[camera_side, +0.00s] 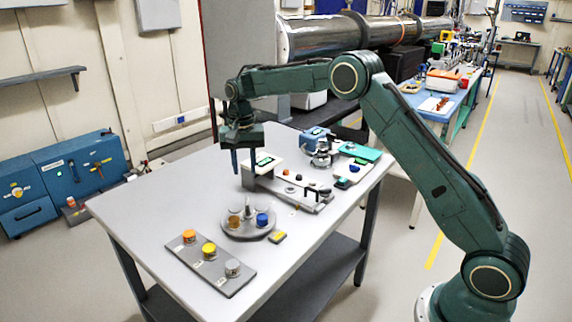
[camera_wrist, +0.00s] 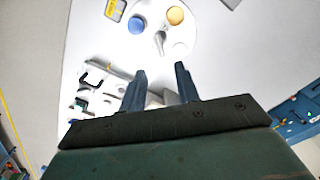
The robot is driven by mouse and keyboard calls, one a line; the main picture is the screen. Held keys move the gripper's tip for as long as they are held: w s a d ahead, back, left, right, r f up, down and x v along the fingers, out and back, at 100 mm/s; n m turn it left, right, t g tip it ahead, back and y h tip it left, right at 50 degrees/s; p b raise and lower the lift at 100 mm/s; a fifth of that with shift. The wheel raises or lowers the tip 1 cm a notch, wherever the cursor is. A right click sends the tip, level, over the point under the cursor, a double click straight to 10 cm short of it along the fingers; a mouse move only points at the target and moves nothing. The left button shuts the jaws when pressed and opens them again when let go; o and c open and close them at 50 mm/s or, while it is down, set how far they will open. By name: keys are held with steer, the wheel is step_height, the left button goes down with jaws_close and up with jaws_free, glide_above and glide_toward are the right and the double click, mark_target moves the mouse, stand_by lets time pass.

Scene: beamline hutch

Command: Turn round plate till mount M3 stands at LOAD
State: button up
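The round grey plate (camera_side: 248,234) lies on the table, with a blue-topped mount (camera_side: 262,219), a tan-topped mount (camera_side: 234,220) and a thin upright post near its middle. In the wrist view the plate (camera_wrist: 190,32) is cut by the top edge. The blue mount (camera_wrist: 137,24), the tan mount (camera_wrist: 175,15) and a pale round spot (camera_wrist: 180,47) show there. I cannot read which mount is M3. A small yellow and dark tag (camera_side: 278,237) lies beside the plate; its writing is illegible. My gripper (camera_wrist: 160,70) is open and empty, above the table and behind the plate in the side view.
A grey strip (camera_side: 222,283) with orange, yellow and grey capped pucks lies in front of the plate. Behind the plate are a grey rail with small parts (camera_side: 300,195), a blue device (camera_side: 317,140) and a green tray (camera_side: 360,152). The table's left side is clear.

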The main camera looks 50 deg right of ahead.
step_height(320, 180, up, 4)
steer(key=shift+f, duration=0.2)
steer(key=shift+r, duration=0.1)
stand_by(0.3)
steer(key=s+a+r+n+t, duration=0.1)
steer(key=s+a+r+n, duration=0.1)
steer(key=s+r, duration=0.65)
steer(key=s+a+r+n+t, duration=0.1)
steer(key=s+r+n+t, duration=0.3)
steer(key=s, duration=0.7)
steer(key=s+f+n, duration=0.1)
steer(key=s+f, duration=0.1)
steer(key=s, duration=0.8)
steer(key=s+a+f+n, duration=0.1)
steer(key=s+f+n, duration=0.1)
steer(key=s, duration=0.9)
steer(key=shift+a+t, duration=0.25)
steer(key=shift+t, duration=0.05)
